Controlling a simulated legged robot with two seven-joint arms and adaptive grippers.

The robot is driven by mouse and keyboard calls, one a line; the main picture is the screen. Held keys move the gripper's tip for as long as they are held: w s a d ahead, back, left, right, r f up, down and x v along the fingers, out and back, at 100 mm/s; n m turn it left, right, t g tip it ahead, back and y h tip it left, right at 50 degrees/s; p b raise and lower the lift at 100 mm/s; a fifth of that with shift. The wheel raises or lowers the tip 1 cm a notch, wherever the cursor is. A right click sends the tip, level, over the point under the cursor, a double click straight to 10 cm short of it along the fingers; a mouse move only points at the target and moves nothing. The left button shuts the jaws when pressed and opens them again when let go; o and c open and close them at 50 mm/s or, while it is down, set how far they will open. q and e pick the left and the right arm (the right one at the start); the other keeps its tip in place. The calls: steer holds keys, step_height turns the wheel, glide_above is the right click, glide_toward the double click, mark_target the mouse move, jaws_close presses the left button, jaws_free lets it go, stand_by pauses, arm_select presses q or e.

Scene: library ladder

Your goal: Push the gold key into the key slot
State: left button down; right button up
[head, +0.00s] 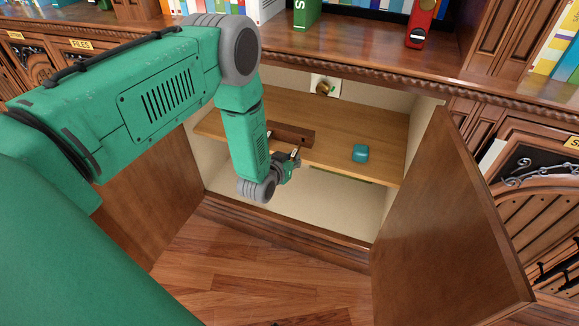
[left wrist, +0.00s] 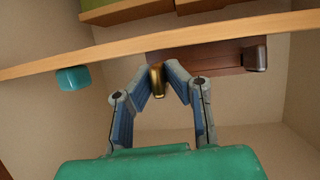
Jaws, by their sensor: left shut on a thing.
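My left gripper (head: 294,160) is inside the open cabinet at the front of the wooden shelf. In the left wrist view my left gripper (left wrist: 163,78) is shut on the gold key (left wrist: 157,80), which sits between its fingertips. The key is beside a dark brown wooden block (left wrist: 205,62) on the shelf; I cannot tell whether they touch. The block (head: 291,134) also shows in the head view, just beyond the gripper. A dark metallic piece (left wrist: 256,54) is at one end of it. I cannot make out the key slot for certain. My right gripper is not in view.
A teal box (head: 360,153) lies on the shelf (head: 345,118) to the right of the gripper. A white plate with a round brass piece (head: 323,87) is on the cabinet's back wall. The open right door (head: 445,220) stands out over the floor.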

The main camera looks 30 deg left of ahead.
mark_target(295, 150)
arm_select(q)
steer(key=shift+w+d+r, duration=0.1)
steer(key=shift+w, duration=0.45)
steer(key=shift+r, duration=0.1)
stand_by(0.4)
stand_by(1.0)
steer(key=shift+w+a+b, duration=0.25)
steer(key=shift+w+b, duration=0.2)
steer(key=shift+w, duration=0.45)
steer(key=shift+w+a+b, duration=0.2)
steer(key=shift+w+b, duration=0.2)
steer(key=shift+w, duration=0.45)
steer(key=c, duration=1.5)
jaws_free()
steer(key=v, duration=1.2)
